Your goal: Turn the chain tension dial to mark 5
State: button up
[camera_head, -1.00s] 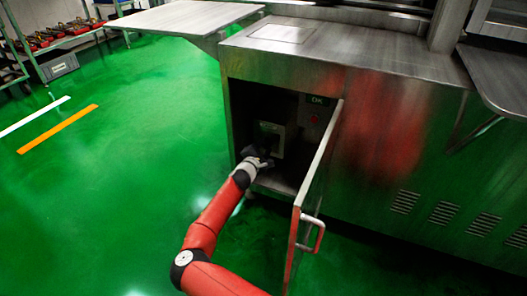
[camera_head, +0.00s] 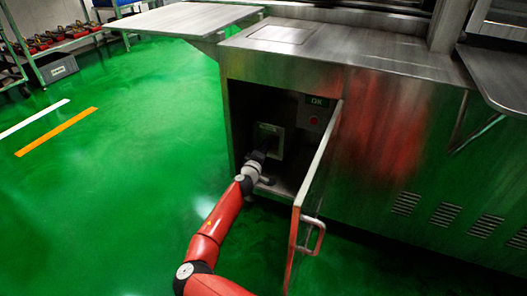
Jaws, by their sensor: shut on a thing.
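The steel machine (camera_head: 370,130) has an open cabinet in its lower left. Inside, a pale-framed panel (camera_head: 271,130) is on the back wall; my gripper reaches it from the front. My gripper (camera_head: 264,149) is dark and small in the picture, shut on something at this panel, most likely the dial. The dial and its marks are hidden behind the gripper or too small to read. My red arm comes up from the bottom of the picture into the cabinet opening.
The cabinet door (camera_head: 316,178) stands open to the right of my arm, with a red-and-grey handle (camera_head: 312,236). A lit OK display (camera_head: 317,101) and a red button (camera_head: 313,120) are inside, right of the panel. Green floor on the left is free.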

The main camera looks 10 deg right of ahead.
jog(key=shift+w+a+f+m+t+h, duration=0.1)
jog(key=shift+m+t+h, duration=0.05)
jog(key=shift+m, duration=3)
jog(key=shift+s+f+m+t+h, duration=0.1)
jog(key=shift+m, duration=3)
jog(key=shift+w+a+f+m+t+h, duration=0.1)
jog(key=shift+m+t+h, duration=0.05)
jog(key=shift+m, duration=3)
jog(key=o, duration=1)
jog(key=v, duration=0.7)
jog(key=shift+s+a, duration=0.15)
jog(key=shift+s, duration=0.2)
jog(key=shift+a, duration=0.1)
